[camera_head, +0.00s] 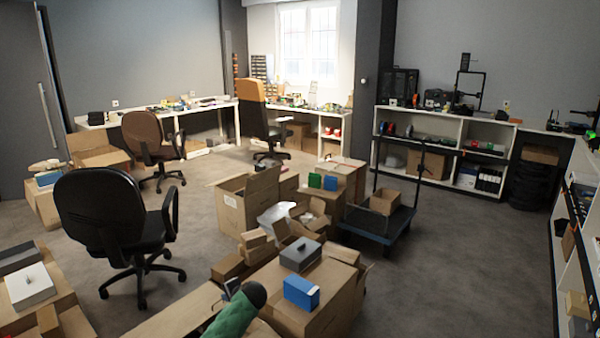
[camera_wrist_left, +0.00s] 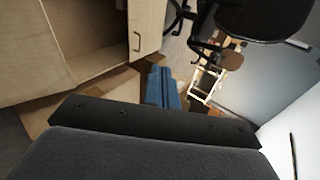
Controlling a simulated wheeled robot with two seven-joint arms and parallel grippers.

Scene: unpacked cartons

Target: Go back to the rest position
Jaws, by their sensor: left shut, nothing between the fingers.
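My left gripper (camera_head: 231,288) shows small at the bottom middle of the head view, just beyond the black-capped end of my green arm. It is shut with nothing held. It is over the cartons, to the left of a blue box (camera_head: 301,293). In the left wrist view, a dark part of my own wrist fills the lower part, and the fingertips cannot be made out. My right gripper is not in view.
A large carton (camera_head: 318,311) bears the blue box and a grey box (camera_head: 300,254). A black chair (camera_head: 112,215) stands at left. A trolley (camera_head: 385,226) with a carton stands behind right. Shelves (camera_head: 437,146) line the back right. The floor (camera_head: 455,270) at right is clear.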

